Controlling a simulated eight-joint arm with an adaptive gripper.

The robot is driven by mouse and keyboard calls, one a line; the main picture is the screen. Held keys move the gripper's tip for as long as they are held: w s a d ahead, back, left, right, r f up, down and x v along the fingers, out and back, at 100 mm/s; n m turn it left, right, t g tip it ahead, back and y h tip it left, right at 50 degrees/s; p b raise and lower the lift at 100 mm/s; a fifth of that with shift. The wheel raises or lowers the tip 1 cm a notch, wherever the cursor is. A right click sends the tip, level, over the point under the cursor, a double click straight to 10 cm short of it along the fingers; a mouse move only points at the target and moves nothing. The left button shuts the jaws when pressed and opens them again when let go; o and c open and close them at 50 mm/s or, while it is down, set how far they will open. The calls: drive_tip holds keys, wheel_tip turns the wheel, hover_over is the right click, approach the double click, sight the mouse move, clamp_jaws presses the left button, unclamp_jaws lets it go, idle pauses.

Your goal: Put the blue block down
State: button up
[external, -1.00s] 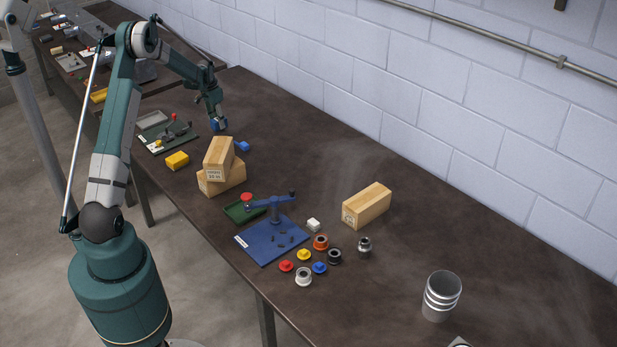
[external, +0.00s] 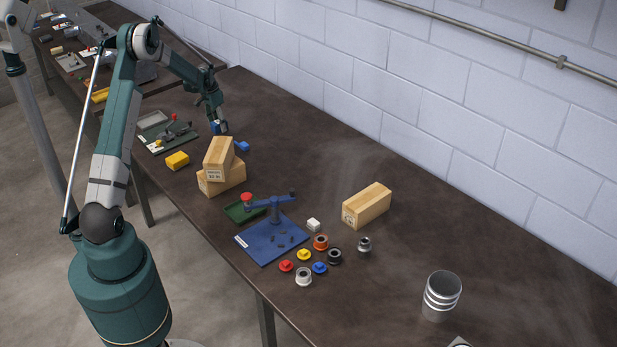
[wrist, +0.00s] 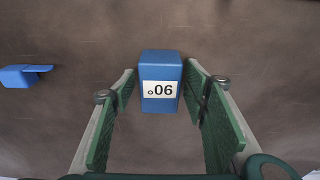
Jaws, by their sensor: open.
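The blue block (wrist: 161,68) shows in the wrist view between my gripper's green finger pads, with a white label facing the camera. Gaps show between it and both pads. In the external view the blue block (external: 215,128) is at the table top, partly hidden by the fingers. My gripper (external: 219,129) points down around it near the far end of the near table. In the wrist view my gripper (wrist: 163,105) is open.
Another blue piece (external: 242,146) lies close by; it also shows at the left of the wrist view (wrist: 22,77). Two stacked wooden blocks (external: 222,178), a yellow block (external: 177,160) and a green plate fixture (external: 160,143) are near. The table's wall side (external: 290,125) is clear.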

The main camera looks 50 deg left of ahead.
sight(217, 123)
drive_tip(key=shift+r, duration=0.1)
wheel_tip(217, 123, up, 12)
drive_tip(key=s, duration=0.1)
drive_tip(key=shift+s+p, duration=0.2)
drive_tip(key=shift+p, duration=0.2)
idle(0.9)
drive_tip(key=s+d+r+t, duration=0.1)
drive_tip(key=s+d+r, duration=0.2)
drive_tip(key=d+r, duration=0.65)
drive_tip(key=s+d+r+t+y, duration=0.1)
drive_tip(key=s+d+r, duration=0.3)
drive_tip(key=d, duration=1)
drive_tip(key=s+d+r, duration=0.2)
drive_tip(key=d+r, duration=0.7)
drive_tip(key=d, duration=0.3)
drive_tip(key=s+d+r+t, duration=0.2)
drive_tip(key=s+d, duration=1.1)
drive_tip(key=d, duration=0.2)
drive_tip(key=s+d+f+t, duration=0.1)
drive_tip(key=s+d+f, duration=0.1)
drive_tip(key=s+d, duration=0.2)
drive_tip(key=s+d+f+h, duration=0.1)
drive_tip(key=s+d+f, duration=0.2)
drive_tip(key=s, duration=0.6)
drive_tip(key=shift+d+f+t, duration=0.25)
drive_tip(key=shift+d+t, duration=0.15)
drive_tip(key=shift+d, duration=0.85)
